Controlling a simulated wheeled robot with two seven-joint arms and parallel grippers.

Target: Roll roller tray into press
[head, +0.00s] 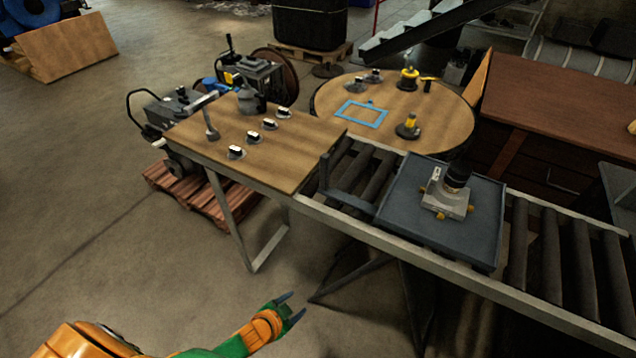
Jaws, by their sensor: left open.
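The roller tray (400,204) is a dark grey flat tray with low rims, sitting on the rollers of the conveyor (536,246). A light grey metal block with brass-coloured knobs and a black cylinder (447,196) stands on the tray. A dark frame (343,176) stands over the rollers at the tray's left; I cannot tell whether it is part of the press. My left gripper (288,306) is open and empty, low in front of the conveyor and well apart from the tray. My right gripper is not in view.
A wooden table (207,142) with several small black-and-white parts adjoins the conveyor's left end. A round table (452,113) with yellow-and-black tools and a blue frame (361,114) stands behind. A brown cabinet (570,105) is at the right.

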